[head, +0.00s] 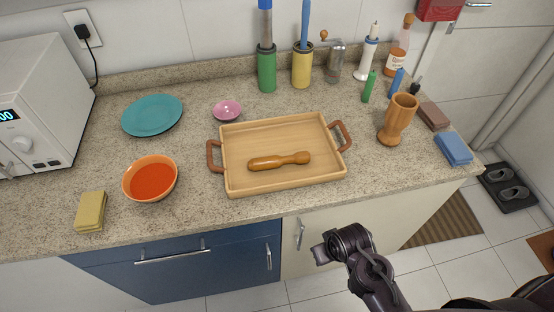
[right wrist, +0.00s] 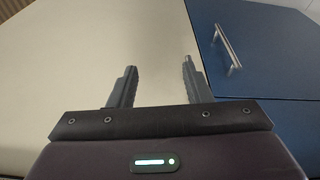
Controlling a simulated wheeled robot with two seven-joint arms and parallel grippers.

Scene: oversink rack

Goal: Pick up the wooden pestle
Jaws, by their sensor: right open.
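The wooden pestle (head: 279,161) lies flat, roughly left to right, inside a wooden tray (head: 285,126) with two brown handles on the counter. Its thicker end points left and its knobbed end right. My right gripper (head: 322,252) is below and in front of the counter edge, apart from the tray. In the right wrist view, the two fingers of my right gripper (right wrist: 157,85) are spread with nothing between them, facing the cabinet doors. The pestle is not in the right wrist view. My left gripper is not in view.
An orange bowl (head: 150,179) and yellow sponges (head: 90,211) are left of the tray; a teal plate (head: 152,115) and pink dish (head: 227,110) are behind. A wooden mortar-like cup (head: 398,119) stands right. Cabinet handles (right wrist: 227,46) stick out below the counter.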

